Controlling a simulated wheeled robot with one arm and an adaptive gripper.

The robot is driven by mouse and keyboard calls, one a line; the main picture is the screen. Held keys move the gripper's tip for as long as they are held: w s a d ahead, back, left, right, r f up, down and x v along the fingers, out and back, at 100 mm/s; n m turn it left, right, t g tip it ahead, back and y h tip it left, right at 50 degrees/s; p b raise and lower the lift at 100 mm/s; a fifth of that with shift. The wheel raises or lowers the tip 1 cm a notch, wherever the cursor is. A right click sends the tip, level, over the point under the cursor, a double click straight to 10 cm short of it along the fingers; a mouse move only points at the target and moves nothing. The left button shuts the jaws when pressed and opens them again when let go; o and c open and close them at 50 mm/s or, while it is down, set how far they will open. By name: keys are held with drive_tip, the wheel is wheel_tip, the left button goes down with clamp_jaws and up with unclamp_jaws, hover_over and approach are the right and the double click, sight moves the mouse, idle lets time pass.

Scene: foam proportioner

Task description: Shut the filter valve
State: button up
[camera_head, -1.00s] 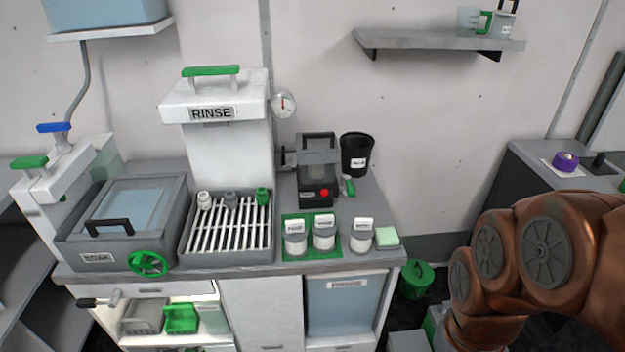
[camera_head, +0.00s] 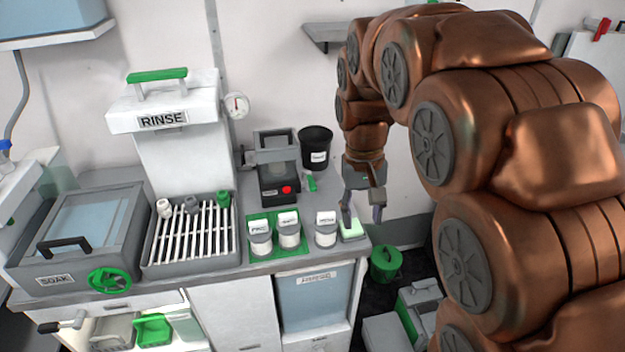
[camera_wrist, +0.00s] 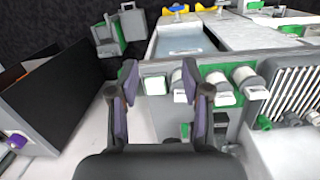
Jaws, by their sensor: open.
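No part is readable as a filter valve, so I cannot tell which one it is. Possible valve parts are a green handwheel (camera_head: 109,280) on the front of the SOAK tank (camera_head: 75,225) and a blue handle (camera_head: 4,146) at the left edge. My gripper (camera_head: 362,210) points down near the counter's right front corner, by a pale green pad (camera_head: 352,229). In the wrist view my gripper (camera_wrist: 160,76) is open, with the pad (camera_wrist: 155,84) seen between its fingers. It is far right of the handwheel and the blue handle.
The RINSE unit (camera_head: 170,140) and slatted rack (camera_head: 190,232) stand mid-counter. Lidded jars (camera_head: 289,236), a grey machine with a red button (camera_head: 277,172) and a black cup (camera_head: 315,148) lie left of my gripper. A green bucket (camera_head: 386,262) is on the floor.

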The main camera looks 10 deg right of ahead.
drive_tip(key=w, duration=1.6)
drive_tip(key=n+t+p, duration=0.1)
drive_tip(key=p, duration=0.1)
approach(313, 184)
drive_tip(key=shift+s+d, duration=0.4)
drive_tip(key=shift+s, duration=0.05)
drive_tip(key=shift+w+a+f+y, duration=0.2)
drive_tip(key=shift+w+f+y, duration=0.1)
drive_tip(key=shift+w+f, duration=0.2)
drive_tip(key=shift+s+f+p, duration=0.1)
drive_tip(key=shift+f+p, duration=1.3)
drive_tip(key=shift+f, duration=2.45)
clamp_jaws()
